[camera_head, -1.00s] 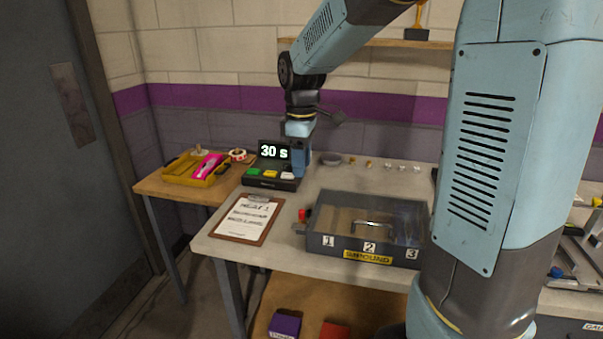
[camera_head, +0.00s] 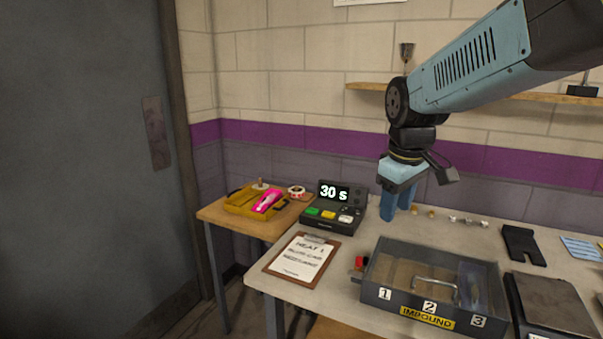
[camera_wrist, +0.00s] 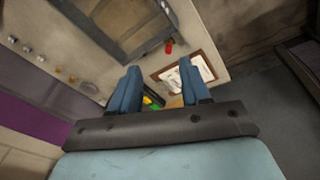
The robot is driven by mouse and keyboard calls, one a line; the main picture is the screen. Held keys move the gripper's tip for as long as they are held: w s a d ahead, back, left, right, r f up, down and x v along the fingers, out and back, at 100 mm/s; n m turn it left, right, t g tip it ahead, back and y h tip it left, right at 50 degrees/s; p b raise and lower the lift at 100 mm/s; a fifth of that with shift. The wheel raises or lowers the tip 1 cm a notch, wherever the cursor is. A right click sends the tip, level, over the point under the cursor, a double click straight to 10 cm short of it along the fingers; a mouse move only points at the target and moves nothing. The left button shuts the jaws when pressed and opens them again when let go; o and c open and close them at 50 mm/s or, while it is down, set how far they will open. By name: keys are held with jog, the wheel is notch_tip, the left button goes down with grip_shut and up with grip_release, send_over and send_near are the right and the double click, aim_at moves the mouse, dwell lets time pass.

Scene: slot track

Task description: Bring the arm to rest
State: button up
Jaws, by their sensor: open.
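My gripper (camera_head: 396,208) points down above the bench, behind and to the right of the timer box (camera_head: 333,205) that reads "30 s". Its two blue fingers are apart with nothing between them in the wrist view (camera_wrist: 157,90). In the wrist view the timer's coloured buttons (camera_wrist: 152,103) show partly between and behind the fingers. My arm reaches in from the upper right, bent at the elbow, clear of the wall.
The grey "IMPOUND" case (camera_head: 392,301) with numbers 1 to 3 stands at the front of the bench. A clipboard (camera_head: 302,258) lies left of it. A yellow tray (camera_head: 240,203) with a pink car (camera_head: 266,201) sits on the side table. A scale-like box (camera_head: 556,303) stands at the right.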

jog(key=s+d+r+m+t, duration=0.1)
jog(key=s+d+m+t, duration=0.2)
jog(key=s+m, duration=0.4)
jog(key=shift+s+d, duration=0.65)
jog(key=shift+s, duration=1.95)
jog(key=shift+r, duration=0.1)
